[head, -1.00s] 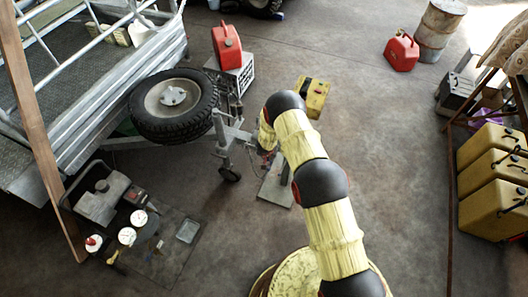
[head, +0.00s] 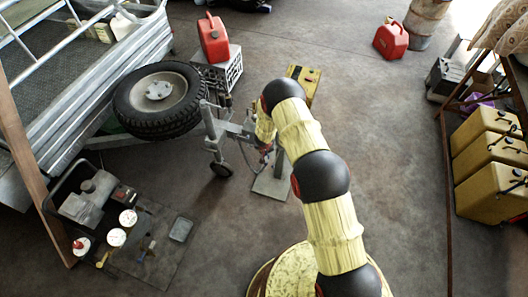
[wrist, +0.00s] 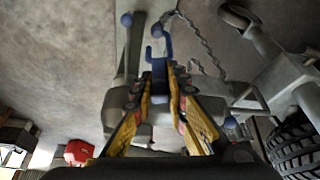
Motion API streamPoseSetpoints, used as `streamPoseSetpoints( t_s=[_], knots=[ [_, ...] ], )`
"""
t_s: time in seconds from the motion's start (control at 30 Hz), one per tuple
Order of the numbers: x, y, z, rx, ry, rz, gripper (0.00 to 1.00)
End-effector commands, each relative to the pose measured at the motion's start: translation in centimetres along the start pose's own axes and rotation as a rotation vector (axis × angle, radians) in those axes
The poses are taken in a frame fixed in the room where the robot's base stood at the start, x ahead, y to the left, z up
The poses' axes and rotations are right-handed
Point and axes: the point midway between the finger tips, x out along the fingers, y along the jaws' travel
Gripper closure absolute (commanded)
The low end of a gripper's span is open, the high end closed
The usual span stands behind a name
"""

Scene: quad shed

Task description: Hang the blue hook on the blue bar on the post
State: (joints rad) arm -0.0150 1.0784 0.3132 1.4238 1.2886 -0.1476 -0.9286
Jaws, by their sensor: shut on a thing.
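In the wrist view my gripper (wrist: 161,82) is shut on the blue hook (wrist: 158,68), with its yellow fingers on both sides of the hook's lower part. The hook's narrow curved end stands out beyond the fingertips. A grey post (wrist: 132,58) rises just left of the hook, and a blue rounded end (wrist: 127,19) shows at its top. I take this for part of the blue bar; the rest of the bar is not clear. I cannot tell whether hook and bar touch. In the head view my arm hides the hook and most of the gripper.
A trailer coupling with a jockey wheel (head: 221,168) stands left of my arm, and a spare tire (head: 158,98) lies beyond it. A chain (wrist: 205,48) hangs close to the hook. A yellow box (head: 303,82) stands behind my arm.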

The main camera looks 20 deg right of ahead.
Motion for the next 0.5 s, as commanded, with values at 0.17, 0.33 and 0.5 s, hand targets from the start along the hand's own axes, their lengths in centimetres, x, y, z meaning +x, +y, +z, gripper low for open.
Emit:
streamPoseSetpoints(
  t_s=[0.17, 0.33, 0.5],
  knots=[
    [0.6, 0.6, 0.2, 0.001, 0.001, 0.0, 1.0],
    [0.6, 1.5, 0.2, 0.001, 0.001, 0.001, 1.0],
    [0.6, 2.6, 0.2, 0.001, 0.001, 0.001, 1.0]
  ],
)
